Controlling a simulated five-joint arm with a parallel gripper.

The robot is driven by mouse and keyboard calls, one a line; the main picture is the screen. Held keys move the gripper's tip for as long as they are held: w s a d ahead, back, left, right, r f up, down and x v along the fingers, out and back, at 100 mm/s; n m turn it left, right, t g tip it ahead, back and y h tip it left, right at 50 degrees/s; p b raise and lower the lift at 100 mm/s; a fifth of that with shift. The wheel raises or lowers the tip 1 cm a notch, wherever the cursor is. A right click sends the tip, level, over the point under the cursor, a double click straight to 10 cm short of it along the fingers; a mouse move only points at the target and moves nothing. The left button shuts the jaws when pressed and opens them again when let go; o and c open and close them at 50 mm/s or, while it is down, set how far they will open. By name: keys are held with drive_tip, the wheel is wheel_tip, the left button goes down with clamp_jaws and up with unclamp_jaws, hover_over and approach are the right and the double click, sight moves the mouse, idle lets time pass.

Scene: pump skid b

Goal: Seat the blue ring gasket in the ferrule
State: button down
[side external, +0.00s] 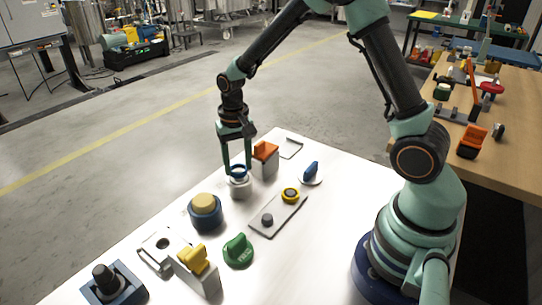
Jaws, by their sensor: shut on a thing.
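The blue ring gasket (238,171) is between the fingertips of my gripper (236,168), which points straight down and is shut on it. The ferrule (240,189) looks like a short pale grey cylinder standing on the white table, directly below the ring. The ring appears at or just above the ferrule's top. I cannot tell from this view whether it touches or is seated. The fingers partly hide the ring's sides.
An orange-topped block (265,158) stands close right of the ferrule. A blue round base with a tan cap (205,211) stands in front left. A grey plate with a yellow ring (290,195) and a blue-handled knob (311,172) lie to the right. A green knob (238,251) is nearer the camera.

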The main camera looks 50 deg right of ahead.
drive_tip(key=shift+f, duration=0.8)
drive_tip(key=shift+c, duration=0.9)
unclamp_jaws()
wheel_tip(320, 180, up, 12)
